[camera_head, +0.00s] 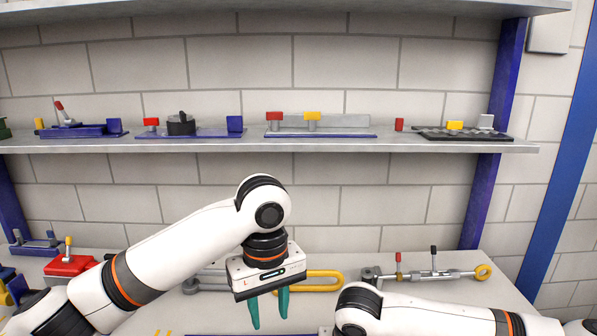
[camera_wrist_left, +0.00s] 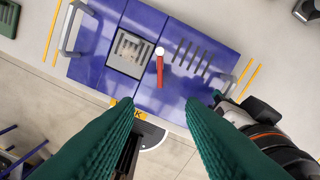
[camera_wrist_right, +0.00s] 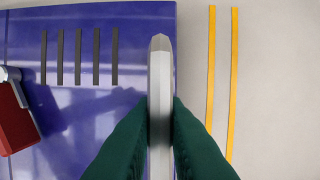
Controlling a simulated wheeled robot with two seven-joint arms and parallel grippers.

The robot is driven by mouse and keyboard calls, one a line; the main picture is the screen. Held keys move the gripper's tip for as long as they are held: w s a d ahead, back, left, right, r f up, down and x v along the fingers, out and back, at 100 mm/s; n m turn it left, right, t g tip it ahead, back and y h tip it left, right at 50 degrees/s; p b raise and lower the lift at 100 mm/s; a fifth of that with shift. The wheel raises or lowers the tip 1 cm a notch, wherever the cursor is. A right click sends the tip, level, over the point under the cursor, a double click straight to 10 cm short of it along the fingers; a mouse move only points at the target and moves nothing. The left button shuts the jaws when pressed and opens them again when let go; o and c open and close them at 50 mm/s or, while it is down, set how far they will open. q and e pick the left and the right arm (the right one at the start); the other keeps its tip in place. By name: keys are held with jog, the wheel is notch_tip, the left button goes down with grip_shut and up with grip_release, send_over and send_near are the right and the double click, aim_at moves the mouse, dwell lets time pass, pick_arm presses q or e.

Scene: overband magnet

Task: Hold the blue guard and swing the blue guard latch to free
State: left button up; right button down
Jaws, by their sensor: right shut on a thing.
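The blue guard (camera_wrist_left: 210,35) lies below my left wrist, with a grey handle at each end and vent slots. Its latch, a red lever with a pale round end (camera_wrist_left: 160,70), sits near the middle of the guard, beside a grille window. It shows partly at the left edge of the right wrist view (camera_wrist_right: 14,122). My left gripper (camera_head: 270,325) is open and empty, its fingers apart above the guard. My right gripper (camera_wrist_right: 160,118) is shut on the guard's right-hand grey handle (camera_wrist_right: 160,65). The head view shows only my right arm; its gripper is out of that frame.
Yellow lines (camera_wrist_right: 223,70) mark the pale bench beside the guard. Behind my arms stand a yellow loop handle (camera_head: 325,274) and a rod with red and black levers (camera_head: 430,274). A shelf (camera_head: 270,145) with several latch devices runs above.

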pick_arm(q)
jog(key=shift+r, duration=0.6)
pick_arm(e)
jog(key=c, duration=1.4)
grip_release()
jog(key=shift+o, duration=0.2)
jog(key=shift+r, duration=0.1)
